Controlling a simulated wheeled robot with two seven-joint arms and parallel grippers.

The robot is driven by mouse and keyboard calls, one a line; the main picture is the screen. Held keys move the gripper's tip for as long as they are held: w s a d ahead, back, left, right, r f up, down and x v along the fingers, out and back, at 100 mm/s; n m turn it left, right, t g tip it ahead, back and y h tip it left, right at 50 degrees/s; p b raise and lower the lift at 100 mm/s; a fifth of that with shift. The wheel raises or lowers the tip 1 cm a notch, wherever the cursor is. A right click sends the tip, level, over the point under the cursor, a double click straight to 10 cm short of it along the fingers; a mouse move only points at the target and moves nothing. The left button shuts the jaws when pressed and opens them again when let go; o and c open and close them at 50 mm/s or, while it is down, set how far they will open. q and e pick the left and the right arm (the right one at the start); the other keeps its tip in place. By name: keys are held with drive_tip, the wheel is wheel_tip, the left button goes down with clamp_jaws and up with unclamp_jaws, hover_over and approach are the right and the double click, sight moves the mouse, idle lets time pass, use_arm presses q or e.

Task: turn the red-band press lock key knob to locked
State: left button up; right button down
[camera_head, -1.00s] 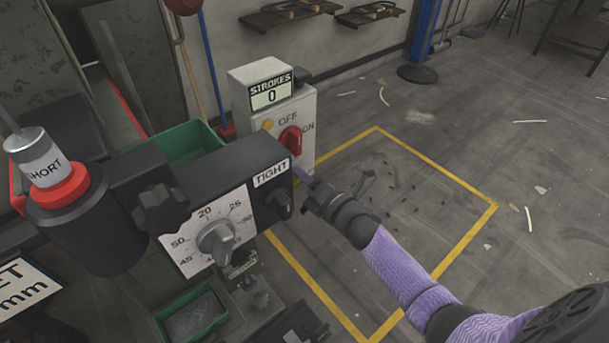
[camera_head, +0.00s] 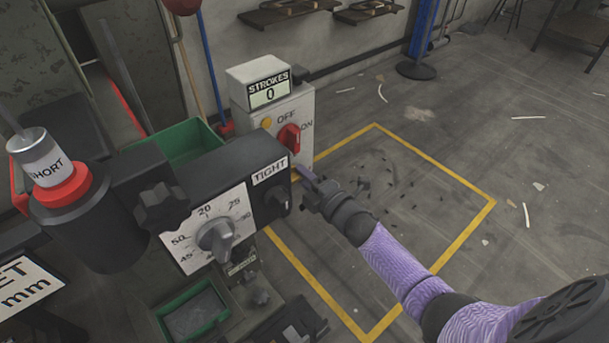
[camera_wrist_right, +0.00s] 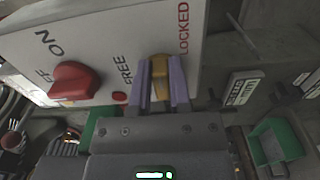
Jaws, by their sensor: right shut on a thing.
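The lock key knob (camera_wrist_right: 160,77) is yellow and sits on the white face of a control box (camera_wrist_right: 222,15), with FREE printed to its left and LOCKED to its right in the right wrist view. My right gripper (camera_wrist_right: 161,92) has its purple fingers on both sides of the knob, shut on it. The knob stands between the two words; its exact setting is hard to read. In the head view, my right gripper (camera_head: 303,176) is at the lower edge of the switch box (camera_head: 305,105), and the knob is hidden. My left gripper is out of view.
A red OFF/ON switch (camera_head: 289,137) and a STROKES counter reading 0 (camera_head: 270,92) are near the gripper. The TIGHT block (camera_head: 270,173) and a grey dial (camera_head: 215,237) are close on the left. Open floor with yellow lines lies to the right.

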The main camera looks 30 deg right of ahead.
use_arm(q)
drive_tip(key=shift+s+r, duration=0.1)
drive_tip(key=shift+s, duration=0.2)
use_arm(e)
drive_tip(key=c, duration=0.6)
unclamp_jaws()
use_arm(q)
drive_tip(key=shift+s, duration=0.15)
use_arm(e)
drive_tip(key=shift+o, duration=0.2)
use_arm(q)
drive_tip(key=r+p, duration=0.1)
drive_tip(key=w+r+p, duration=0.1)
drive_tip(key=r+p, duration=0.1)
drive_tip(key=p, duration=0.1)
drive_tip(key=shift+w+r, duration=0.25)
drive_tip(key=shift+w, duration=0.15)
use_arm(e)
drive_tip(key=s+d, duration=0.1)
drive_tip(key=s, duration=0.8)
drive_tip(key=shift+s+d, duration=0.2)
drive_tip(key=shift+s, duration=0.2)
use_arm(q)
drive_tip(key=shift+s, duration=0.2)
